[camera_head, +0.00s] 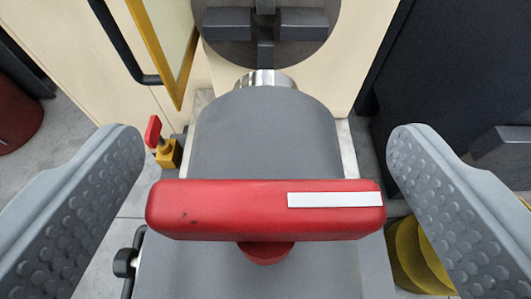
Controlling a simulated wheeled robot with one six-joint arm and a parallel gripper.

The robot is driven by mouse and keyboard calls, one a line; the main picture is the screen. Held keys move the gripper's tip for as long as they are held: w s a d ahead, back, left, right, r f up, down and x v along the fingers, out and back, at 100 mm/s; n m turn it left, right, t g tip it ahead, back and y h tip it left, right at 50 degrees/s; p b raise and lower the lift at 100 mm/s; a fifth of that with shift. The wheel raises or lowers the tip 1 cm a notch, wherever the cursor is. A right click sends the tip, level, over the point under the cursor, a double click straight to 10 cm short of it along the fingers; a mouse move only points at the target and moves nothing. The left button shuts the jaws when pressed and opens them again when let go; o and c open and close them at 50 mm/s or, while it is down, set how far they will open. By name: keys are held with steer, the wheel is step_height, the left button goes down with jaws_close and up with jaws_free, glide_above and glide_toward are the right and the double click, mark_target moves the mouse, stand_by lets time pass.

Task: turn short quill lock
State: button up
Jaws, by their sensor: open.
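A red bar handle (230,210), which looks like the quill lock, lies crosswise in the lower middle of the head camera view. It has a white strip on its right half and a red round stem below it. It sits over a grey rounded barrel housing (263,135). My gripper (265,145) is open, with one grey studded finger to each side of the handle. Gaps show between both fingers and the handle's ends; I cannot tell the depth between them. A bright metal quill (266,79) shows beyond the housing.
A dark chuck-like disc (265,25) faces the quill. A small red lever on a yellow block (167,153) stands left of the housing. A yellow-framed panel with a black handle (125,45) is upper left. A dark cabinet (445,75) and a yellow round object (415,255) are at right.

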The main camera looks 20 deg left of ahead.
steer(key=c, duration=1)
steer(key=shift+m+h, duration=0.3)
steer(key=shift+a+m+t+h, duration=0.1)
steer(key=shift+m+t+h, duration=0.5)
steer(key=shift+m+h, duration=1.25)
steer(key=shift+m+g+h, duration=0.6)
steer(key=shift+m+h, duration=1.95)
steer(key=shift+h, duration=0.7)
steer(key=m+g+h, duration=0.3)
steer(key=m+h, duration=0.1)
steer(key=shift+w+m, duration=0.1)
steer(key=shift+m, duration=0.2)
steer(key=shift+m+g+h, duration=1.3)
steer(key=shift+m+g, duration=0.6)
steer(key=shift+g, duration=0.2)
